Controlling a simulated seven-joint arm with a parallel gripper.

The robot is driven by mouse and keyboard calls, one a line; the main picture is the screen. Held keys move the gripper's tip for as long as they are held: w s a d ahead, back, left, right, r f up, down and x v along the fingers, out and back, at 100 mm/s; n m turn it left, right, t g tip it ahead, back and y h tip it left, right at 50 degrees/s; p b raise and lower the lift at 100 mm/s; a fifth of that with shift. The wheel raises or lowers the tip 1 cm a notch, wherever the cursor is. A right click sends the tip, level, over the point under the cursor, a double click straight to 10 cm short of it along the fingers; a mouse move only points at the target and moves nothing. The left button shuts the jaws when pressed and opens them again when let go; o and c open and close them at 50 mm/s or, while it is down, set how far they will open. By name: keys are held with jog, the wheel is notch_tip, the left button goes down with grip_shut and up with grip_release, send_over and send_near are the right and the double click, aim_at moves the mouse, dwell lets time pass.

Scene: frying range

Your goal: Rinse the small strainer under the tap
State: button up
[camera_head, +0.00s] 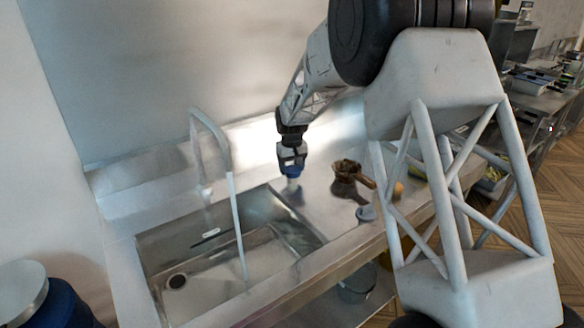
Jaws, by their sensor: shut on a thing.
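My gripper (291,168) is above the counter, just right of the sink (150,262). Its blue tips are shut on a small pale thing (293,184), mostly hidden by the fingers; I cannot tell whether this is the strainer. The tall bent tap (196,150) stands behind the sink. A thin pale line (238,225), which looks like running water, drops from its spout into the basin. The gripper and its load are to the right of this line, apart from it. No strainer can be made out clearly elsewhere.
A brown pot-like vessel with a handle (345,172) stands on the counter right of the gripper. A small pale round thing (367,212) and an orange-brown one (398,189) are near the front edge. A drain hole (177,281) shows in the basin, which looks otherwise empty.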

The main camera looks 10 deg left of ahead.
aim_at(292, 168)
dwell(0.4)
jog(key=o, duration=0.9)
jog(key=shift+r, duration=0.15)
jog(key=shift+r, duration=3.8)
